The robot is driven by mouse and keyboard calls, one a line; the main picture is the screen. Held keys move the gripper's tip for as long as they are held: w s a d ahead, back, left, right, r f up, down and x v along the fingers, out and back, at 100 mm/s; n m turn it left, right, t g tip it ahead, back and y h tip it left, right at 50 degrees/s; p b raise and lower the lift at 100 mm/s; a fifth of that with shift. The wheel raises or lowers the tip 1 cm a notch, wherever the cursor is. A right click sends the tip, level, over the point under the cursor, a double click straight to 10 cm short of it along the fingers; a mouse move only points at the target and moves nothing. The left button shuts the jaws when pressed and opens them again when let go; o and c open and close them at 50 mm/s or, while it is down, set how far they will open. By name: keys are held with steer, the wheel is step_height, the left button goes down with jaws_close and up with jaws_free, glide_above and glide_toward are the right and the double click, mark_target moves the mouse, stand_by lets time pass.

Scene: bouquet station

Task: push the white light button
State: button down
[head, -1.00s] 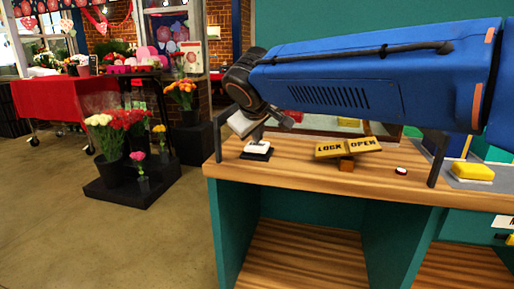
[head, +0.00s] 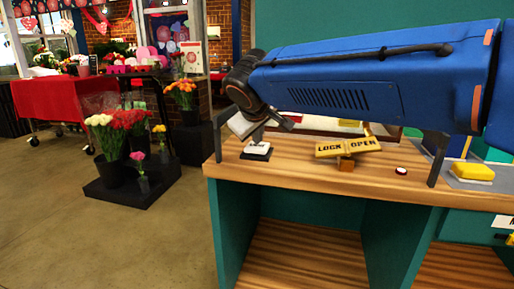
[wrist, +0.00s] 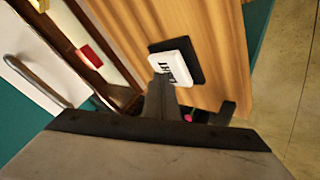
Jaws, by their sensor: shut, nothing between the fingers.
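The white light button (head: 257,148) sits on a dark base near the left end of the wooden counter (head: 300,172). In the wrist view the white button (wrist: 181,64) shows dark lettering, partly hidden by my gripper. My gripper (head: 256,137) is shut and points down at the button in the head view. In the wrist view the shut fingers (wrist: 160,92) overlap the near edge of the button. I cannot tell whether they touch it.
A yellow LOCK/OPEN sign (head: 348,147) stands on the counter to the right of the button. Farther right are a small red-and-white round button (head: 401,171) and a yellow block (head: 473,172). A dark upright post (head: 217,139) stands at the counter's left end.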

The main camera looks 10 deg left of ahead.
mark_target(257, 147)
steer(key=shift+r, duration=0.55)
steer(key=shift+r, duration=3)
